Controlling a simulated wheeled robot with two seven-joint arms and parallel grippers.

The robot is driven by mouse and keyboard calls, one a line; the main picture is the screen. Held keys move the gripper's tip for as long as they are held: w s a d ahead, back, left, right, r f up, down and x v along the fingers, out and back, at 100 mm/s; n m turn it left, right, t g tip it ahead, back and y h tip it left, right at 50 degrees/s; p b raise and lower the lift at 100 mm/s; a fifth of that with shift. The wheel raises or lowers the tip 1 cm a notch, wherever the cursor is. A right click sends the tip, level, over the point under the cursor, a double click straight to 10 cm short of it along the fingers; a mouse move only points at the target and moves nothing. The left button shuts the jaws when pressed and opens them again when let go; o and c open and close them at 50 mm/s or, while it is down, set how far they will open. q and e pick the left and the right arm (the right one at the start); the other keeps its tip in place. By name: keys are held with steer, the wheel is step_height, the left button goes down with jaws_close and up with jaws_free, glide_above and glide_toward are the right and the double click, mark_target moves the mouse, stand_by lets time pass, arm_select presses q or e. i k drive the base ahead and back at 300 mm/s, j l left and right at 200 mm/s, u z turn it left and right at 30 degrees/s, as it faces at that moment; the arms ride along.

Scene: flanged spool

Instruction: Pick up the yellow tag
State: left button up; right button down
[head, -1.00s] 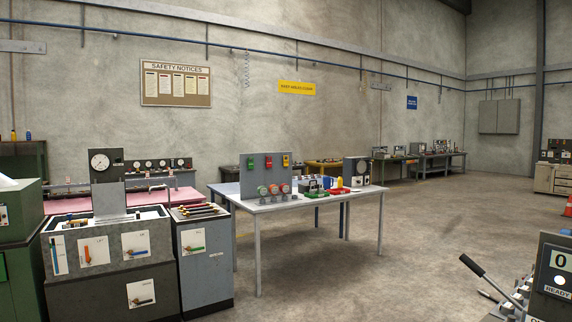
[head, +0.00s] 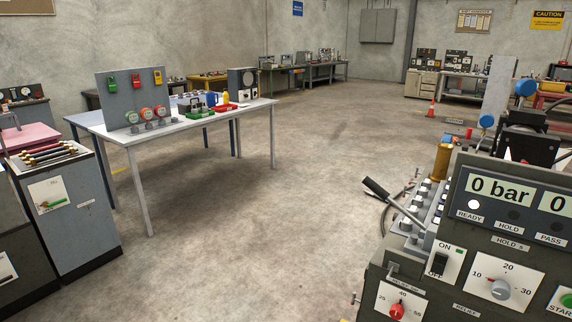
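A small yellow item (head: 158,77), which looks like a tag, hangs on an upright grey board (head: 128,100) on the table at left. A red item (head: 136,80) and a green item (head: 112,83) hang to its left. It is too small to make out its details. Neither of my grippers shows in the head view.
The light table (head: 190,124) also carries gauges (head: 146,115), a green tray (head: 200,114) and a red tray (head: 223,108). A grey cabinet (head: 75,220) stands at near left. A control console (head: 450,265) with a lever fills the near right. Open floor (head: 270,220) lies between.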

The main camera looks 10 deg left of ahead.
mark_target(158, 80)
steer(key=i+j+u, duration=0.3)
steer(key=i, duration=0.6)
steer(key=i+u, duration=0.35)
steer(key=i, duration=2.95)
steer(key=i+u, duration=0.15)
steer(key=i, duration=0.4)
steer(key=i+l+u, duration=0.15)
steer(key=i, duration=0.35)
steer(key=i+l+u, duration=0.15)
steer(key=i, duration=0.4)
steer(key=i+l+u, duration=0.15)
steer(key=i+l, duration=0.15)
steer(key=i, duration=0.2)
